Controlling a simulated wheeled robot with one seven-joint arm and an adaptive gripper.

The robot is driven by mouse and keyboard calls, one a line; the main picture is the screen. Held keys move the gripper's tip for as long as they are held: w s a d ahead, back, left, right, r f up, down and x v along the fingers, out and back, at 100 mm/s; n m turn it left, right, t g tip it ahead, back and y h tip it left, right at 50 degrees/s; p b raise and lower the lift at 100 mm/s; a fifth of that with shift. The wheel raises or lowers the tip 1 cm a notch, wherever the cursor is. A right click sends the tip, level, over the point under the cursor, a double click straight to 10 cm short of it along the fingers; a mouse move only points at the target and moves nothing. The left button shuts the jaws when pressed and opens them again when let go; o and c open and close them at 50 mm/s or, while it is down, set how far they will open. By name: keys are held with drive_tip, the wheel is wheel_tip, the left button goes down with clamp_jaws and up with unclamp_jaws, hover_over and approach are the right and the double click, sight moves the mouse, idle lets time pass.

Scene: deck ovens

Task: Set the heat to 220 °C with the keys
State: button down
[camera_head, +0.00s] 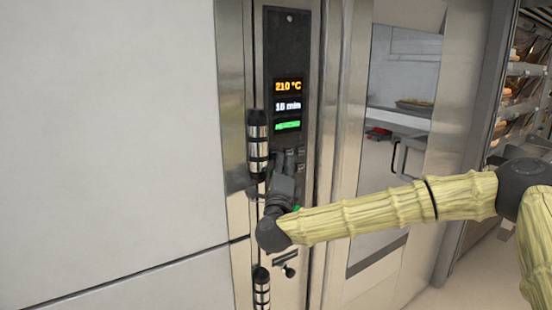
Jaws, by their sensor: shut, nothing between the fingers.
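The oven's dark control panel (286,55) stands upright near the middle of the head view. Its orange display (289,86) reads 210 °C, and the white display (287,105) below reads what looks like 18 min. A green display (288,126) under that is too small to read. Small keys (301,153) sit below the displays, partly hidden behind my gripper. My gripper (284,160) is shut and empty, with its fingertips at the key area. I cannot tell whether it touches a key. A green spot (295,208) shows just beside my wrist.
A black and steel handle (257,145) stands out just left of the panel, close to my gripper. Another handle (262,288) is below. An oven door window (405,70) is to the right, behind my arm. A rack with baked goods (520,85) stands far right.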

drive_tip(key=shift+s+d, duration=0.1)
drive_tip(key=shift+s+d+b, duration=0.4)
drive_tip(key=shift+s, duration=0.2)
drive_tip(key=shift+f+b, duration=0.1)
drive_tip(key=shift+b, duration=0.4)
drive_tip(key=shift+w+a, duration=0.15)
drive_tip(key=shift+w, duration=0.1)
drive_tip(key=shift+w+a, duration=0.1)
drive_tip(key=shift+w, duration=0.05)
drive_tip(key=shift+w+a+b, duration=0.25)
drive_tip(key=shift+w+b, duration=0.05)
drive_tip(key=shift+b, duration=0.2)
idle(0.9)
drive_tip(key=shift+s+d, duration=0.1)
idle(0.3)
drive_tip(key=shift+s+d+b, duration=0.4)
drive_tip(key=shift+s, duration=0.2)
